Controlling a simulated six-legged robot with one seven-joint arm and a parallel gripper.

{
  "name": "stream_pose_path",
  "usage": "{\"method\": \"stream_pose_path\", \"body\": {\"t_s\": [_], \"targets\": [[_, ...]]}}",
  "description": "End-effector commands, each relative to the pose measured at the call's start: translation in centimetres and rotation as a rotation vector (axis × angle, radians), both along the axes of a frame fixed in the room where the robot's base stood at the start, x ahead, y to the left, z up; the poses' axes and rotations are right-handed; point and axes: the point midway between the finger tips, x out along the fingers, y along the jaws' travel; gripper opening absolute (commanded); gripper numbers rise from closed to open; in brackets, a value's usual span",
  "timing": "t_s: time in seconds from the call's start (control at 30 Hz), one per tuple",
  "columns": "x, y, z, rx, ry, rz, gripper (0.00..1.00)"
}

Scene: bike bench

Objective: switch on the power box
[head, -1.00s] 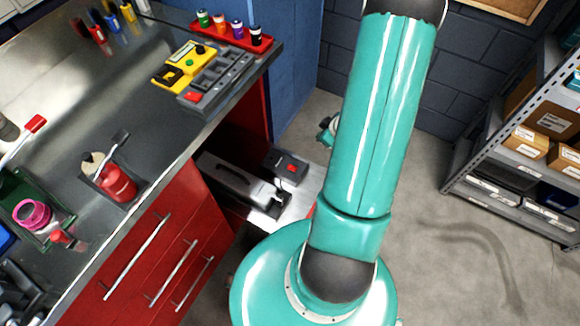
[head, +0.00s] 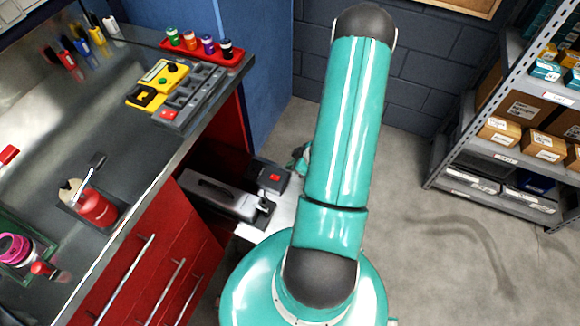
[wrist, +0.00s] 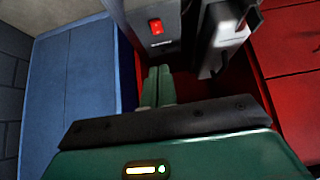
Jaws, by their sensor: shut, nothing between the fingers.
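The power box (head: 269,176) is a small dark grey box with a red switch (head: 274,178) on its top. It sits low beside the red cabinet, next to a long grey case. In the wrist view the power box (wrist: 140,42) is at the top, with its red switch (wrist: 155,26) facing the camera. My gripper (wrist: 158,70) is shut and empty. Its two green fingertips point at the box, just below the switch in the picture. I cannot tell whether they touch it. In the head view my arm hides the fingers. The switch's on or off position is unclear.
The long grey case (head: 225,197) stands close beside the power box, and its metal end (wrist: 222,40) is right of my fingers in the wrist view. The red cabinet (head: 150,265) and blue panel (head: 257,50) flank this spot. Shelving (head: 505,155) stands right; floor between is clear.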

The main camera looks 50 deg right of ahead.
Motion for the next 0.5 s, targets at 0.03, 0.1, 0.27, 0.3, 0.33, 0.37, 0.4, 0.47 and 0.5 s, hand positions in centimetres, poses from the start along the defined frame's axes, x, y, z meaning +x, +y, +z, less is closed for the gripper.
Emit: {"method": "stream_pose_path", "body": {"t_s": [0.03,0.1,0.27,0.3,0.33,0.37,0.4,0.47,0.5], "targets": [[0.6,0.3,-0.8,0.003,0.0,0.001,0.0],[1.4,0.6,-1.9,0.003,0.002,0.002,0.0],[3.3,1.4,-4.5,0.003,0.001,0.004,0.0],[3.8,1.5,-5.1,0.002,0.001,0.003,0.0],[4.1,1.7,-5.6,0.003,0.002,0.004,0.0],[4.5,1.8,-6.0,0.003,0.002,0.004,0.0],[4.9,2.0,-6.6,0.003,0.002,0.004,0.0],[4.5,1.8,-7.6,0.003,0.003,0.002,0.0],[4.5,1.8,-8.2,0.002,0.003,0.001,0.0]]}}
